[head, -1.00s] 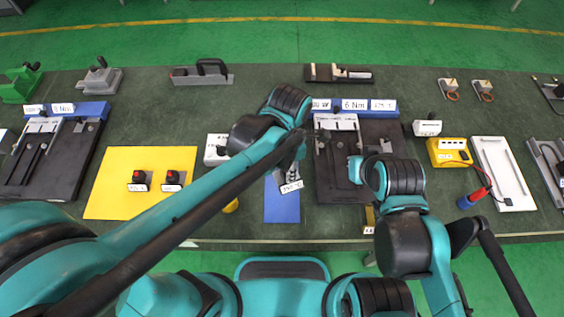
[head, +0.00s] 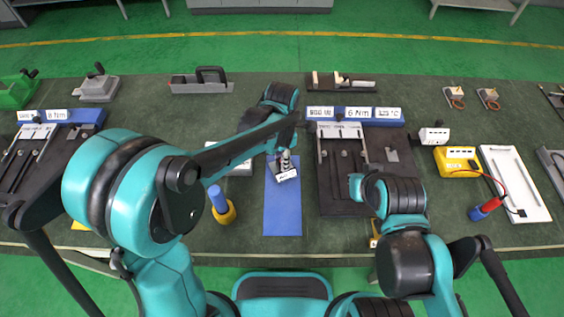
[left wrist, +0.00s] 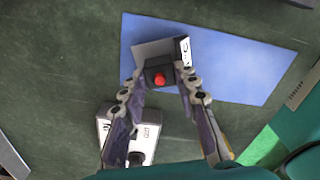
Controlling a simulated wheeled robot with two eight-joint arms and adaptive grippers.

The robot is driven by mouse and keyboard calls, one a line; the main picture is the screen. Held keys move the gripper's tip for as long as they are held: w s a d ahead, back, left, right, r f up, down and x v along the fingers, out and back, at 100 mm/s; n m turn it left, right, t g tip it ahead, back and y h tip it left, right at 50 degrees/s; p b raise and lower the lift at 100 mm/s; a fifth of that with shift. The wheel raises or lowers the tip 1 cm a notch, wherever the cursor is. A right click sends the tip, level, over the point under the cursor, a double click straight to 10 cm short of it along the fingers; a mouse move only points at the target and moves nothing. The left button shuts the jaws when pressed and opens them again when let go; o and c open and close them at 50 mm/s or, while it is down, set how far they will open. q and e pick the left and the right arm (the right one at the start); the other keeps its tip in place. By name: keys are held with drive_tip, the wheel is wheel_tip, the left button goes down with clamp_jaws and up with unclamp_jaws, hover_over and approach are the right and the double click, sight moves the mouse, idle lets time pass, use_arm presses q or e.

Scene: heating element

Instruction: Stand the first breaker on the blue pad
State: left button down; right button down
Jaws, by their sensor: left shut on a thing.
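My left gripper (head: 284,160) is shut on a dark breaker (left wrist: 158,76) with a red button, seen between the fingertips in the left wrist view. Its white label (head: 287,174) faces the front in the head view. The breaker is over the far end of the blue pad (head: 282,212), which also shows in the left wrist view (left wrist: 235,60). I cannot tell whether its base touches the pad. My right arm is at the right in the head view, but its gripper does not show.
A white-labelled block (left wrist: 130,132) stands beside the pad. A yellow-based tool with a blue handle (head: 221,205) is left of the pad. A dark fixture plate (head: 340,195) lies close on the right. My left arm covers most of the yellow mat.

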use_arm(q)
drive_tip(key=shift+f, duration=0.6)
drive_tip(key=shift+f, duration=0.15)
drive_tip(key=c, duration=1.1)
unclamp_jaws()
drive_tip(key=shift+c, duration=0.2)
